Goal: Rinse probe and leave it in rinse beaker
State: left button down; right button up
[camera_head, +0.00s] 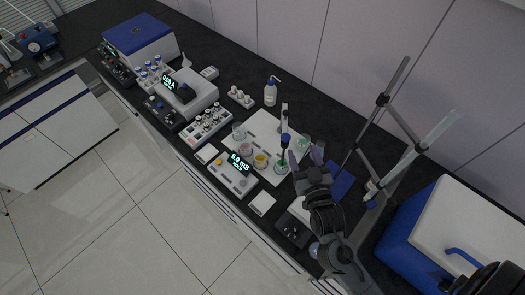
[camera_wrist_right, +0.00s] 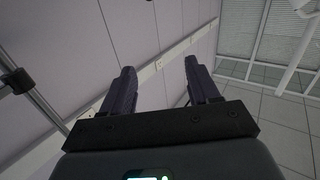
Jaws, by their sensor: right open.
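A probe (camera_head: 285,141) with a blue top and thin dark shaft stands upright at the front right of a white board. Its lower end is at a beaker with green contents (camera_head: 281,167); I cannot tell how deep it sits. The rinse beaker is not clearly marked; a clear beaker (camera_head: 239,131) stands at the board's left. My right gripper (camera_head: 306,160) is just right of the probe, empty and apart from it as far as I can see. The right wrist view shows its two fingers (camera_wrist_right: 163,85) spread with nothing between them. My left gripper is out of view.
Beakers with pink (camera_head: 245,149) and yellow (camera_head: 260,160) contents stand nearby. A meter (camera_head: 233,177) reading 6.8 mS lies in front. A wash bottle (camera_head: 270,92) stands behind. A tall clamp stand (camera_head: 385,120) and a blue-white box (camera_head: 450,240) limit room at right.

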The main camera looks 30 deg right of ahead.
jog(key=b, duration=0.5)
send_near(286, 137)
jog(key=f+m+b, duration=0.1)
jog(key=shift+h, duration=0.4)
jog(key=x, duration=0.8)
jog(key=shift+w+a+r, duration=0.1)
jog(key=shift+w+r, duration=0.05)
jog(key=shift+w, duration=0.25)
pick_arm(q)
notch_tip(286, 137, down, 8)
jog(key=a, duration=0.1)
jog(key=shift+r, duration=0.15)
pick_arm(e)
jog(key=shift+w+d, duration=0.25)
jog(key=shift+w, duration=0.4)
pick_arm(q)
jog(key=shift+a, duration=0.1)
pick_arm(e)
grip_shut()
